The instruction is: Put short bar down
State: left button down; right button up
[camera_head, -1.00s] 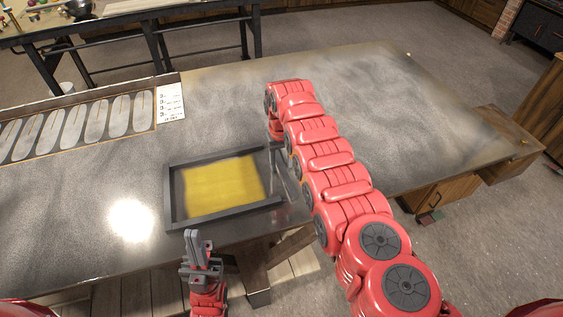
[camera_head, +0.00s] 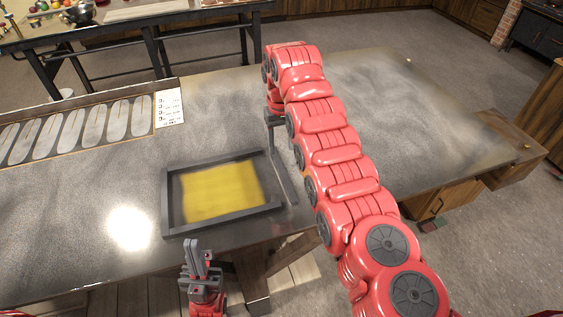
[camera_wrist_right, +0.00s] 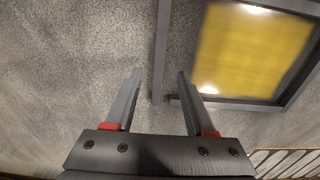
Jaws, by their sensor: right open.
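The short bar (camera_head: 283,178) is a dark grey strip lying along the right side of the frame (camera_head: 225,222) around a yellow sheet (camera_head: 222,190). In the right wrist view the short bar (camera_wrist_right: 162,50) runs down the middle, beside the frame's far piece (camera_wrist_right: 240,104); whether they touch is unclear. My right gripper (camera_wrist_right: 160,72) is open, with one finger on each side of the bar's far end. In the head view the right gripper (camera_head: 271,128) is partly hidden by its own arm. My left gripper (camera_head: 195,248) points up near the table's front edge, apart from the frame.
A tray of pale oval slots (camera_head: 75,130) and a white card (camera_head: 169,107) lie at the left back of the table. The table (camera_head: 385,110) is clear to the right of my right arm. A second dark table (camera_head: 150,35) stands behind.

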jog(key=shift+r, duration=1.35)
